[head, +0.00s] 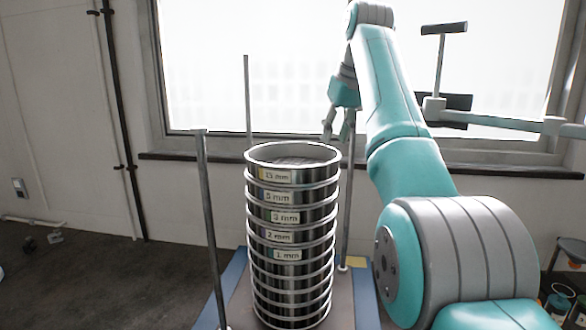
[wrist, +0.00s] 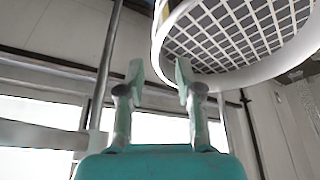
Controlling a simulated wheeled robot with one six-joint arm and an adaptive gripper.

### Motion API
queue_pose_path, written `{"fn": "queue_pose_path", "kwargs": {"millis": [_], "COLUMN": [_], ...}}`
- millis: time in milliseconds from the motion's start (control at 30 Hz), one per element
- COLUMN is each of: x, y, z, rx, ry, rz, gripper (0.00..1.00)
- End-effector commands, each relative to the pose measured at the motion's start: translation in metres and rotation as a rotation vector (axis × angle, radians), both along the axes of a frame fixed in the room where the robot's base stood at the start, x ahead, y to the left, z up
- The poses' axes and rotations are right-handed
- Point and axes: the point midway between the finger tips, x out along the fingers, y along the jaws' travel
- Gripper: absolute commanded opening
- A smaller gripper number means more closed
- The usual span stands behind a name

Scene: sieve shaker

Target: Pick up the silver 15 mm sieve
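The silver 15 mm sieve (head: 294,170) is the top ring of an upright stack, with its label facing the head camera. In the wrist view its pale rim and grid mesh (wrist: 235,35) fill the upper right. My gripper (head: 337,138) is just behind and above the right side of the sieve in the head view, partly hidden by my arm. In the wrist view my gripper (wrist: 156,72) has its two fingers apart with nothing held between them. The right fingertip overlaps the sieve's rim in the picture; whether it touches cannot be told.
Below sit sieves labelled 5 mm (head: 278,197), 3 mm (head: 285,217), 2 mm (head: 279,237) and 1 mm (head: 287,255), on a blue-edged shaker base (head: 238,280). Upright rods stand around them, at front left (head: 209,220), back left (head: 248,95) and right (head: 347,210).

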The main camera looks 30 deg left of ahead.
Motion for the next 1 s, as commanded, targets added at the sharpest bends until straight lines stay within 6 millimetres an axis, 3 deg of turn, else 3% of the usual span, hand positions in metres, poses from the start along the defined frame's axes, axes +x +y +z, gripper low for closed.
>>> {"fn": "queue_pose_path", "kwargs": {"millis": [400,633,800,1000], "x": [0.017,0.018,0.018,0.018], "y": [0.014,0.015,0.015,0.015], "z": [-0.043,-0.044,-0.044,-0.044], "rx": [-0.002,0.000,0.000,0.001], "ry": [0.001,0.000,0.000,-0.001], "rz": [0.000,0.000,0.000,0.000], "gripper": [0.35,0.35,0.00,0.00]}}
